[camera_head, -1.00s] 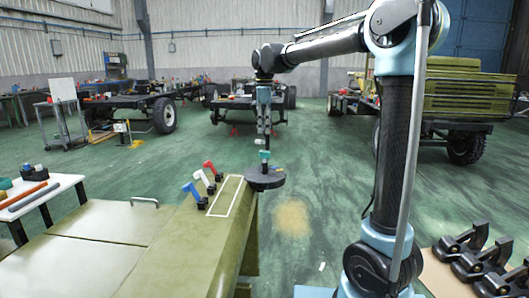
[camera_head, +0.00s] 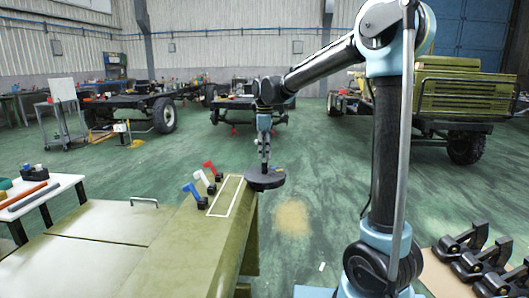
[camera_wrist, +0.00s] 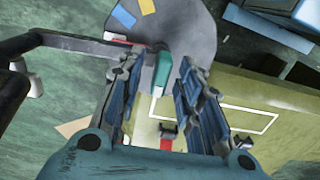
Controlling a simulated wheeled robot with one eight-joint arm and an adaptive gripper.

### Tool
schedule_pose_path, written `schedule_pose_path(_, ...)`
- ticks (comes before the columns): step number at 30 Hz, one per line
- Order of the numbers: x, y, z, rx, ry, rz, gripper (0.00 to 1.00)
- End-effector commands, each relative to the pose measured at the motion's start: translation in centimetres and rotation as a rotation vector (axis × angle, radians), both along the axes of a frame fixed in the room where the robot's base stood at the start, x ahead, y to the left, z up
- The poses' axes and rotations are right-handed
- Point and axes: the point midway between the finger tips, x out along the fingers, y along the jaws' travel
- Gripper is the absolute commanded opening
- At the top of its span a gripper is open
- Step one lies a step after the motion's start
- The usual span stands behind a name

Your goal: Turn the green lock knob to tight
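The green lock knob (camera_wrist: 163,72) stands on a dark grey round disc (camera_wrist: 190,28) at the corner of the olive chassis panel. In the head view the disc (camera_head: 265,183) shows, but my gripper (camera_head: 264,160) hides the knob. My gripper (camera_wrist: 160,65) points down over the disc, and in the wrist view its two fingers are apart with the green knob between them. Gaps show on both sides of the knob, so no grip is visible. The disc carries a yellow patch (camera_wrist: 123,17) and a small blue patch, whose meaning I cannot read.
Red (camera_head: 209,168), white (camera_head: 202,178) and blue (camera_head: 192,190) levers stand on the olive panel (camera_head: 195,240), left of the disc, near a white outlined rectangle. A side table (camera_head: 62,187) is at the left. Black clamps (camera_head: 470,255) lie at the right.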

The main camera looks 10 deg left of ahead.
Motion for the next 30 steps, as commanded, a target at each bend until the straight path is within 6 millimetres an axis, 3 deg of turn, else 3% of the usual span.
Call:
schedule_pose_path(2,0.00,0.00,0.01,0.000,0.000,0.000,0.29)
schedule_pose_path(6,0.00,0.00,0.02,0.000,0.000,0.000,0.00)
schedule_pose_path(20,0.09,0.05,0.06,0.001,-0.002,-0.050,0.00)
schedule_pose_path(30,0.15,0.01,0.08,0.001,-0.003,-0.289,0.00)
